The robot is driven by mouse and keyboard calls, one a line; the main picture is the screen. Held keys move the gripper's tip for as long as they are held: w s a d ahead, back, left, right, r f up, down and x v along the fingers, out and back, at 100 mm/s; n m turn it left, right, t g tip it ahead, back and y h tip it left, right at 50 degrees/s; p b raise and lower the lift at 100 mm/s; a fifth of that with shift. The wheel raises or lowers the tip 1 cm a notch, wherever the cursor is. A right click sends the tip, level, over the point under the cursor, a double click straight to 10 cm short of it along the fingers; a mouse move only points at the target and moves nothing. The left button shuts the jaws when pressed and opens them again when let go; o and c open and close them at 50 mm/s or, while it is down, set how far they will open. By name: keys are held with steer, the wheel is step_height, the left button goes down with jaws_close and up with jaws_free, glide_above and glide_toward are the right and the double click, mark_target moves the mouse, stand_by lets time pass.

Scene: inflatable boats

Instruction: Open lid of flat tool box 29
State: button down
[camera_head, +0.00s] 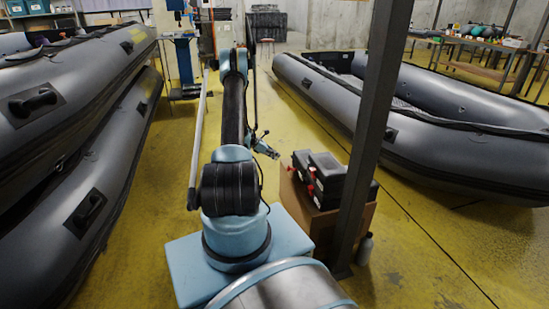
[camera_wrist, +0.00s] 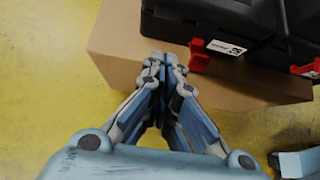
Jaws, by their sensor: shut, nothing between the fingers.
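Several black tool boxes (camera_head: 327,168) with red latches are stacked on a cardboard box (camera_head: 297,203) in the head view, right of my arm. In the wrist view a black tool box (camera_wrist: 265,22) fills the top right. It has a red latch (camera_wrist: 199,56), a second red latch (camera_wrist: 308,69) and a white label (camera_wrist: 226,47), too small to read surely. Its lid looks closed. My gripper (camera_wrist: 165,63) is shut and empty, with its tips over the cardboard, left of the near latch and apparently apart from it. In the head view my gripper (camera_head: 268,151) is left of the stack.
A dark post (camera_head: 372,125) stands close in front of the stack, on its right. Grey inflatable boats lie at left (camera_head: 75,95) and right (camera_head: 440,140). A grey bottle (camera_head: 364,249) stands by the post. Yellow floor (camera_head: 280,115) is clear beyond my gripper.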

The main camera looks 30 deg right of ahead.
mark_target(294, 156)
steer(key=shift+s+d+f, duration=0.35)
steer(key=shift+d+f, duration=0.2)
steer(key=shift+d, duration=0.85)
steer(key=shift+s+d+f, duration=0.35)
steer(key=shift+d+f, duration=0.15)
steer(key=shift+d, duration=0.95)
steer(key=shift+s+d+f, duration=0.35)
steer(key=shift+d+f, duration=0.2)
steer(key=shift+d, duration=0.85)
steer(key=shift+r, duration=0.15)
steer(key=shift+d+r, duration=0.1)
steer(key=shift+r, duration=1.45)
steer(key=shift+s+d+r, duration=0.1)
steer(key=shift+d+r, duration=0.1)
steer(key=shift+r, duration=0.4)
steer(key=shift+s+d+r, duration=0.1)
steer(key=shift+d+r, duration=0.1)
steer(key=shift+r, duration=0.5)
